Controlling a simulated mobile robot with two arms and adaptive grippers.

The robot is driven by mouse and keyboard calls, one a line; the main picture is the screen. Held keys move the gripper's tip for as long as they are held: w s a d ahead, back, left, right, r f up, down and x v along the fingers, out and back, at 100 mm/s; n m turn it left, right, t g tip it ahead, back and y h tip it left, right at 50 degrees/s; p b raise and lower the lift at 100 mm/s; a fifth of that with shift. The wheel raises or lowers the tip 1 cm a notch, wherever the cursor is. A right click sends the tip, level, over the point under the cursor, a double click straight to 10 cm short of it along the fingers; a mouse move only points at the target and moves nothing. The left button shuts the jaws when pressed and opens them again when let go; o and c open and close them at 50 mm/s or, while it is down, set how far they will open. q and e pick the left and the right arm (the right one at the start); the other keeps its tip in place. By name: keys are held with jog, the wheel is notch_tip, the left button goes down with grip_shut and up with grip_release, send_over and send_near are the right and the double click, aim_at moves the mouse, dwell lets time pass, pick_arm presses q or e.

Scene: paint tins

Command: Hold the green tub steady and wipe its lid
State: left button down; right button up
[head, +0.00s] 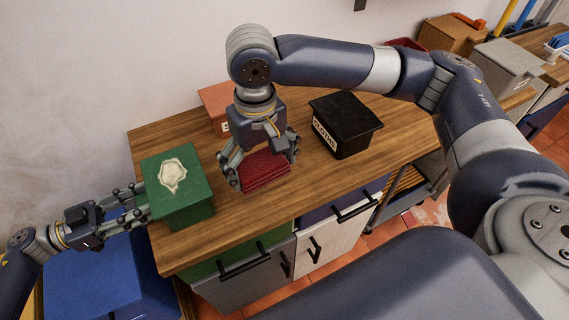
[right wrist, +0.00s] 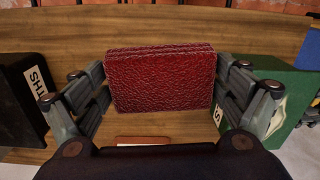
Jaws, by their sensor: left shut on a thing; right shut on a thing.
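The green tub (head: 182,211) stands upright on the left end of the wooden worktop, its lid on. A pale cream smear (head: 172,176) lies on the middle of the lid. My left gripper (head: 143,201) is shut on the tub's left side; its far finger is partly hidden. My right gripper (head: 260,172) points down, shut on a dark red textured cloth or pad (head: 265,173), to the right of the tub and apart from it. In the right wrist view the red cloth (right wrist: 162,80) sits between the fingers, and the green tub (right wrist: 292,105) shows at the right.
A black tub (head: 345,125) labelled CLOTHS stands right of my right gripper. An orange-red box (head: 215,100) stands behind it, partly hidden. A blue bin (head: 100,280) is below the worktop's left end. Bare worktop (head: 225,215) lies between the green tub and the front edge.

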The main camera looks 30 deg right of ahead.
jog(key=w+a+r+n, duration=0.1)
jog(key=w+a+r, duration=0.2)
jog(key=a, duration=0.5)
jog(key=w+a+r+n, duration=0.2)
jog(key=w+a+r, duration=0.2)
jog(key=a, duration=0.4)
jog(key=shift+a+r+n, duration=0.2)
jog(key=shift+n, duration=0.1)
jog(key=shift+f, duration=2.55)
jog(key=o, duration=0.4)
jog(key=shift+c, duration=0.2)
jog(key=c, duration=0.5)
